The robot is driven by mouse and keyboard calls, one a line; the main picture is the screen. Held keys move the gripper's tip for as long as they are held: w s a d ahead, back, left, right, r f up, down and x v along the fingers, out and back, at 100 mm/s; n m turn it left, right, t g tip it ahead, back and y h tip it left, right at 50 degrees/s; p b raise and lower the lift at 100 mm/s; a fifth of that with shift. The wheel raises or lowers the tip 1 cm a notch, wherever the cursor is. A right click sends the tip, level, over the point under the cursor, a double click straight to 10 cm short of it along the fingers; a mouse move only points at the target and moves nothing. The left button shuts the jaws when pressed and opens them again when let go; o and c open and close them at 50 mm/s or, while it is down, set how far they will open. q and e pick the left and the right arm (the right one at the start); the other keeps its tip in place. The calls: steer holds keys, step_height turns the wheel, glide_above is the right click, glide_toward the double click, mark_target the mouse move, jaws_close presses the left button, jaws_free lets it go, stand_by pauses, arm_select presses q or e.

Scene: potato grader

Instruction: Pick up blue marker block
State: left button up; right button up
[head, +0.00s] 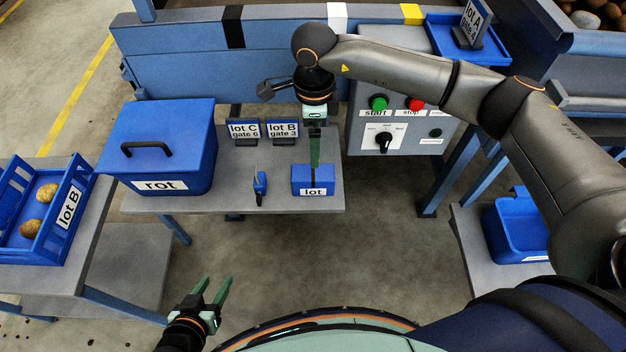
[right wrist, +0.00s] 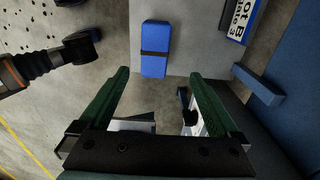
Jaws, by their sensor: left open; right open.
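The blue marker block (head: 300,185), with a white "lot" label on its front and a dark band across its top, sits on the grey table near its front right corner. In the right wrist view the block (right wrist: 154,63) lies beyond my fingertips, left of centre, not between the fingers. My right gripper (head: 315,160) is open and points down just behind and above the block in the head view; its fingers (right wrist: 158,75) look empty. My left gripper (head: 215,288) is open and empty in the foreground, over the floor.
A blue hand tool (head: 260,185) lies left of the block. Lot C (head: 244,130) and lot B (head: 283,130) signs stand behind it. The rot bin (head: 165,140) fills the table's left. A control panel (head: 400,135) stands at the right behind. The floor in front is clear.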

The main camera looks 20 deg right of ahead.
mark_target(313, 171)
step_height(313, 171, down, 7)
steer(key=shift+a, duration=0.1)
steer(key=f, duration=0.5)
steer(key=shift+s+a, duration=0.2)
steer(key=shift+s, duration=0.2)
jaws_close()
stand_by(0.4)
